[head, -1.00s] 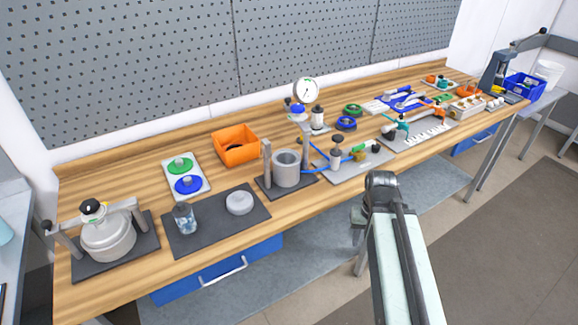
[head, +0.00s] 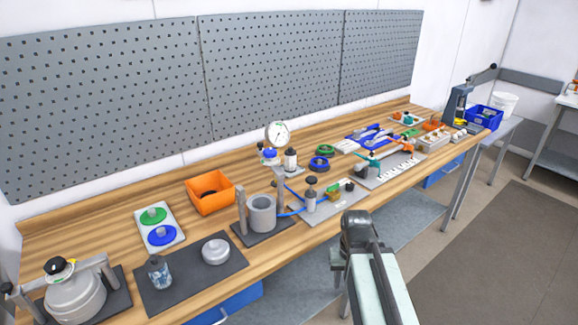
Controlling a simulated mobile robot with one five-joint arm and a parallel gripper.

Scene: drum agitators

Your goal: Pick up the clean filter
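No part is clearly marked as the clean filter, so I cannot tell which it is. A green disc (head: 152,216) and a blue disc (head: 162,235), both with knobs, lie on a white plate (head: 180,234). A pale grey round piece (head: 215,251) lies on the dark mat (head: 185,300), right of a clear jar (head: 159,272) with bluish contents. My arm's dark end (head: 356,232) is in front of the bench's front edge, apart from these things. My gripper's fingers cannot be made out, and nothing held shows.
A lidded grey pot (head: 76,298) in a clamp frame stands at left. An orange bin (head: 209,193) sits behind the mat. A grey cylinder (head: 262,214) between posts and a gauge (head: 277,134) stand mid-bench. Tools and fittings crowd the right. The floor in front is clear.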

